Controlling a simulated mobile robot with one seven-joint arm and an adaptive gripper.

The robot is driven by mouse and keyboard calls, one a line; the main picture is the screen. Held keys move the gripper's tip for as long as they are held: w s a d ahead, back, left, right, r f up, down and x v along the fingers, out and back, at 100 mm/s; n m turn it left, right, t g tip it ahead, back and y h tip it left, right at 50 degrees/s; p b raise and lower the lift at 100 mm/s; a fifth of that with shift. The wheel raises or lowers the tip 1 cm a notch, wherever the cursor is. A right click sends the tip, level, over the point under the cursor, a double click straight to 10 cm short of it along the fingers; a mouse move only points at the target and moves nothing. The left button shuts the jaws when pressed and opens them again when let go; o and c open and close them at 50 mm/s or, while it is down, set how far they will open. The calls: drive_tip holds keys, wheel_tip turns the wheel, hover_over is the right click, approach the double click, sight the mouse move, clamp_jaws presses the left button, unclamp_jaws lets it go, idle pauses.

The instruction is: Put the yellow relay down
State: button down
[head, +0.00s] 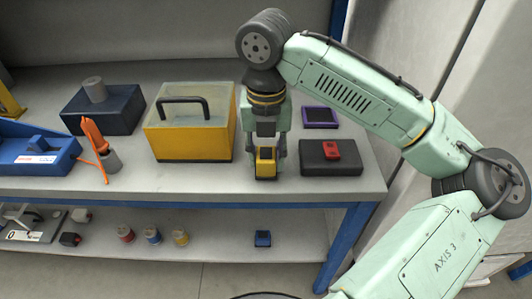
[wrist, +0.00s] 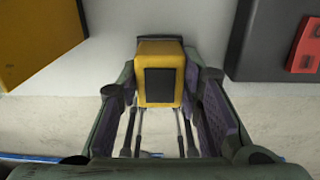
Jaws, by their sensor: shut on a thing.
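The yellow relay (head: 265,170) is a small yellow block with a dark face. My gripper (head: 263,148) is shut on it, pointing down near the front edge of the bench top (head: 210,184). In the wrist view the relay (wrist: 147,60) sits between the two fingers of my gripper (wrist: 160,95). I cannot tell whether the relay's underside touches the bench.
A yellow case (head: 190,137) with a black handle stands to the left. A dark box (head: 314,166) with a red item (head: 331,150) lies to the right, with a purple-framed device (head: 320,117) behind it. A lower shelf (head: 210,235) holds several spools and a blue relay (head: 262,239).

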sight(266, 154)
drive_tip(key=shift+f, duration=0.2)
drive_tip(key=shift+f, duration=0.2)
drive_tip(key=c, duration=1.1)
unclamp_jaws()
drive_tip(key=shift+r, duration=0.15)
wheel_tip(266, 154, up, 12)
drive_tip(key=shift+r, duration=0.1)
